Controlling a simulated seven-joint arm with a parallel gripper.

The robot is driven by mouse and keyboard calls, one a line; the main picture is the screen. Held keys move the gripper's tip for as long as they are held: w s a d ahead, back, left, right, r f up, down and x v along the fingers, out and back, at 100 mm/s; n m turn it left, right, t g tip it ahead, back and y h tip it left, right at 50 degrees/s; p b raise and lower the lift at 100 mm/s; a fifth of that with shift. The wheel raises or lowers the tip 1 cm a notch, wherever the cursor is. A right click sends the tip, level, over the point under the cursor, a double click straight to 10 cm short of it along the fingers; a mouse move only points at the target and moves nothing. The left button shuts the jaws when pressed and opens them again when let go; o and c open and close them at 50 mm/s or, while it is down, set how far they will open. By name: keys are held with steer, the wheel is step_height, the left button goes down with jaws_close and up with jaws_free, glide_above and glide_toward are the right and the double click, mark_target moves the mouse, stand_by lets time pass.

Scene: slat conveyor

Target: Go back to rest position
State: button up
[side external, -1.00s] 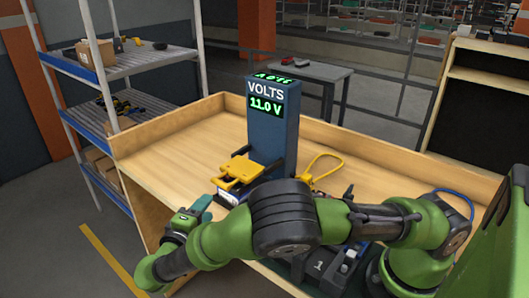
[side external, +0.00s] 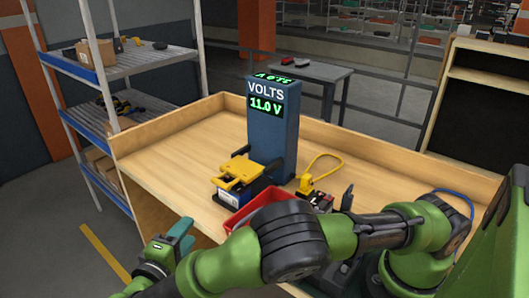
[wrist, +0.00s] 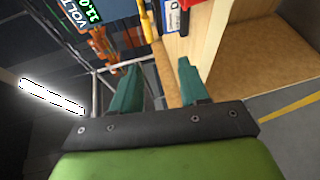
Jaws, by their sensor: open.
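My green arm reaches across the front of the wooden workbench (side external: 190,150) in the side external view. My gripper (side external: 181,235), with teal fingers, hangs just off the bench's front left edge. In the wrist view my gripper (wrist: 158,72) has its two fingers spread apart with nothing between them. A blue tester (side external: 274,135) reading "VOLTS 11.0 V" stands on the bench. Its yellow clamp piece (side external: 241,175) sits over a dark block with a blue and white front (side external: 232,198), apart from my gripper.
A red bin (side external: 258,207), partly hidden by my arm, is on the bench. A dark battery-like block (side external: 318,200) and a yellow cable loop (side external: 322,160) lie right of the tester. A shelf rack (side external: 125,65) stands at left. The bench's back left is clear.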

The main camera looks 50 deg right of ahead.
steer(key=s+d+g+y, duration=0.6)
steer(key=s+d+y, duration=0.1)
steer(key=d+y, duration=0.1)
steer(key=s+d+r+m+t+y, duration=0.3)
steer(key=s+d+r+m+y, duration=0.1)
steer(key=r, duration=0.4)
steer(key=s+d+r+m+t+y, duration=0.3)
steer(key=s+d+r, duration=0.3)
steer(key=r, duration=0.3)
steer(key=shift+s+d+m+t+y, duration=0.35)
steer(key=shift+d+m+y, duration=0.25)
steer(key=shift+m+y, duration=0.25)
steer(key=shift+r, duration=0.1)
